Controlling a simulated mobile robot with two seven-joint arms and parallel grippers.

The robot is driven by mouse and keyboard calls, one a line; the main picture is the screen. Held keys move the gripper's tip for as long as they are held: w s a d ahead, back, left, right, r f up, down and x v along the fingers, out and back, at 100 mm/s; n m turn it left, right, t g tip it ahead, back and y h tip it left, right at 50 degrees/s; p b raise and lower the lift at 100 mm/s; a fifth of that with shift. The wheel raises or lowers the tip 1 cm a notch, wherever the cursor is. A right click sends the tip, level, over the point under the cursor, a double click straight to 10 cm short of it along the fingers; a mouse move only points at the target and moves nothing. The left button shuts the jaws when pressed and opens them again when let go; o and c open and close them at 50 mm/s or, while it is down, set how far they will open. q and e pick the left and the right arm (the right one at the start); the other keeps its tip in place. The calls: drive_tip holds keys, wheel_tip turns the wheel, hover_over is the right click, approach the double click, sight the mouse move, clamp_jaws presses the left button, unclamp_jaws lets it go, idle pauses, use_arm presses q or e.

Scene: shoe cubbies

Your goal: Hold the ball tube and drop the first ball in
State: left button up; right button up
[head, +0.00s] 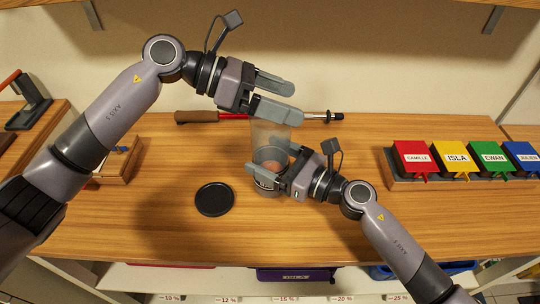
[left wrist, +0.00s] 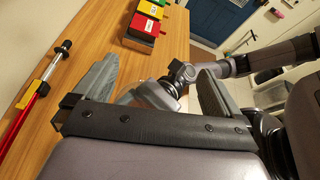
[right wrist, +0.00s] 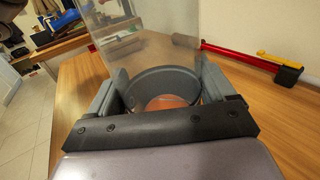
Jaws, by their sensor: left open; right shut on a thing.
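The clear ball tube (head: 268,135) stands upright on the table, with a dark ring round its lower part. My right gripper (head: 273,162) is shut around that lower part; the tube (right wrist: 150,45) also rises between its fingers in the right wrist view. A reddish-orange round patch (right wrist: 168,102) shows low inside the tube and looks like a ball, though the wall blurs it. My left gripper (head: 296,102) is open and empty over the tube's mouth. In the left wrist view, the tube (left wrist: 152,95) shows faintly between the spread fingers. A black round lid (head: 214,199) lies flat left of the tube.
A red rod with a brown handle (head: 197,116) lies behind the tube. Named colored boxes (head: 457,158) stand in a rack at right. A wooden tray (head: 120,160) is at left. Table in front of the lid is clear.

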use_arm(q)
drive_tip(key=v, duration=1.2)
use_arm(e)
drive_tip(key=o, duration=0.9)
drive_tip(key=v, duration=1.2)
drive_tip(key=shift+f, duration=0.1)
